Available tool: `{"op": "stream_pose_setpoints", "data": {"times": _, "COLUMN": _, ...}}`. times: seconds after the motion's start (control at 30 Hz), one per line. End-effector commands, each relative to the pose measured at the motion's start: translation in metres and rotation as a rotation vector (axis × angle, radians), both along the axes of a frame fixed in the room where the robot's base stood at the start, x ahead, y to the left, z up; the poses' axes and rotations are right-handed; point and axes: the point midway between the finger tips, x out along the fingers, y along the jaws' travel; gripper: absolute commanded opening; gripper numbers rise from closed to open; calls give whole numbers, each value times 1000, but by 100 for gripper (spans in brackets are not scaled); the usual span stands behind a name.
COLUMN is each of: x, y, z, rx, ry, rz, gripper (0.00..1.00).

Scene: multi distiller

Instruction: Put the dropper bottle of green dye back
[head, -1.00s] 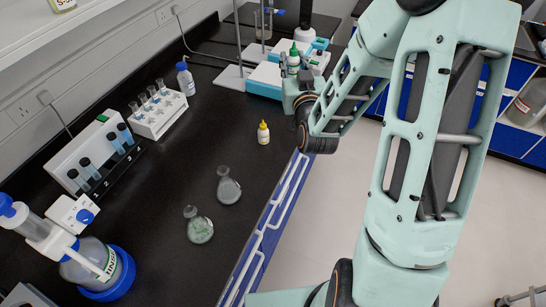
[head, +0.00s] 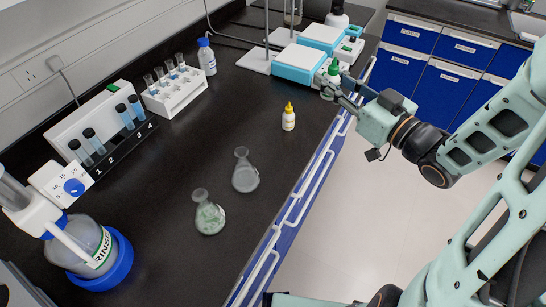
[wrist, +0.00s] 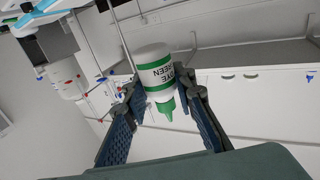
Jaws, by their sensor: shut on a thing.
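The dropper bottle of green dye (wrist: 156,72) is white with a green nozzle and a label reading "GREEN DYE" in the wrist view. It appears upside down there, between the two fingers. My gripper (wrist: 164,95) is shut on it. In the head view, my gripper (head: 343,92) is at the far right edge of the bench, and the bottle's green tip (head: 333,68) points up between the fingers. The bottle is beside the blue-and-white stirrer units; I cannot tell if its base touches anything.
A yellow-capped dropper bottle (head: 288,117) stands alone nearer on the bench. Blue-and-white units (head: 299,63) with upright rods are behind my gripper.

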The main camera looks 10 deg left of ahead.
Motion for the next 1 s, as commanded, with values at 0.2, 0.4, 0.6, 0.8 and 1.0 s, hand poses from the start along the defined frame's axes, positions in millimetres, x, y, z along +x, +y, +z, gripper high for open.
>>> {"op": "stream_pose_setpoints", "data": {"times": 0.2, "x": -62, "y": 16, "z": -43, "rx": 3, "ry": 3, "rz": 223, "gripper": 11}}
{"op": "stream_pose_setpoints", "data": {"times": 0.4, "x": -98, "y": 21, "z": -59, "rx": 1, "ry": 1, "rz": 342, "gripper": 11}}
{"op": "stream_pose_setpoints", "data": {"times": 0.6, "x": -97, "y": 34, "z": -70, "rx": 2, "ry": 1, "rz": 376, "gripper": 11}}
{"op": "stream_pose_setpoints", "data": {"times": 0.8, "x": -64, "y": 70, "z": -91, "rx": 3, "ry": 0, "rz": 377, "gripper": 11}}
{"op": "stream_pose_setpoints", "data": {"times": 1.0, "x": -36, "y": 100, "z": -122, "rx": 3, "ry": 4, "rz": 373, "gripper": 11}}
